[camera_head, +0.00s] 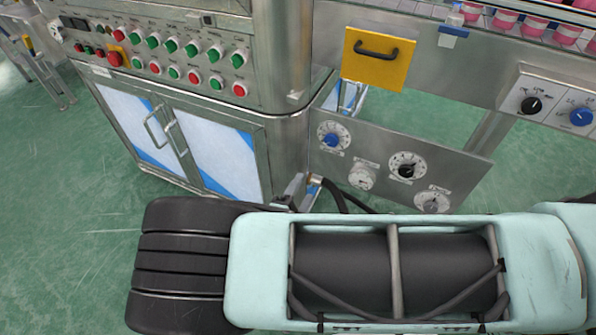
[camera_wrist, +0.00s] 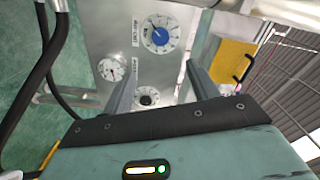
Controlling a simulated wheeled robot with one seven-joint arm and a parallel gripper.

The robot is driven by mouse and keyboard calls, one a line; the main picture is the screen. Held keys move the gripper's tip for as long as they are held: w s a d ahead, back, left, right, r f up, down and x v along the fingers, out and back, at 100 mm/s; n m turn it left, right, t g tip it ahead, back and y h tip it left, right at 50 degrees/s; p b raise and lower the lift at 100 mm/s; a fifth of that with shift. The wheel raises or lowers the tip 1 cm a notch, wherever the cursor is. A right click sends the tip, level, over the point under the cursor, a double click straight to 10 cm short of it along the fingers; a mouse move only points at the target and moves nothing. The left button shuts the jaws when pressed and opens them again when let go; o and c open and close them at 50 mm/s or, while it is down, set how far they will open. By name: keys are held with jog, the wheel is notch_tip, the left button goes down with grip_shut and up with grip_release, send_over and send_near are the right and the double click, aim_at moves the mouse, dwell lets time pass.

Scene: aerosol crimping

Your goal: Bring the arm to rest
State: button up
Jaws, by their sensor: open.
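My gripper (camera_wrist: 161,72) shows in the wrist view with its two grey fingers apart and nothing between them. The fingers point toward a metal panel with dials. A blue dial (camera_wrist: 160,36) lies beyond the gap between the fingertips, and a black knob (camera_wrist: 147,97) shows between the fingers. In the head view my pale green arm lies across the foreground, and my gripper cannot be made out there. Contact between the fingers and the panel cannot be told.
The dial panel (camera_head: 380,190) stands just behind my arm. A steel cabinet (camera_head: 150,70) with red and green buttons stands at the left. A yellow plate (camera_head: 362,75) with a black handle is above the panel. Pink cans (camera_head: 505,20) stand at the upper right. Green floor (camera_head: 60,230) is clear at the left.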

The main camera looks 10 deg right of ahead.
jog(key=s+d+r+n+g+y, duration=0.2)
jog(key=s+r+n+g+y, duration=0.3)
jog(key=r+n, duration=0.45)
jog(key=s+d+r+n+g+y, duration=0.1)
jog(key=s+r+n+g+y, duration=0.1)
jog(key=s+r+n+g, duration=0.5)
jog(key=s+d+r+n+g+y, duration=0.2)
jog(key=s+r+n+y, duration=0.2)
jog(key=s+r+n, duration=0.55)
notch_tip(320, 180, up, 14)
jog(key=w+n+p, duration=0.2)
jog(key=p, duration=1.1)
jog(key=shift+w+a+n+g, duration=0.2)
jog(key=shift+w+n+g, duration=0.1)
jog(key=shift+w+n, duration=0.1)
jog(key=shift+f, duration=0.1)
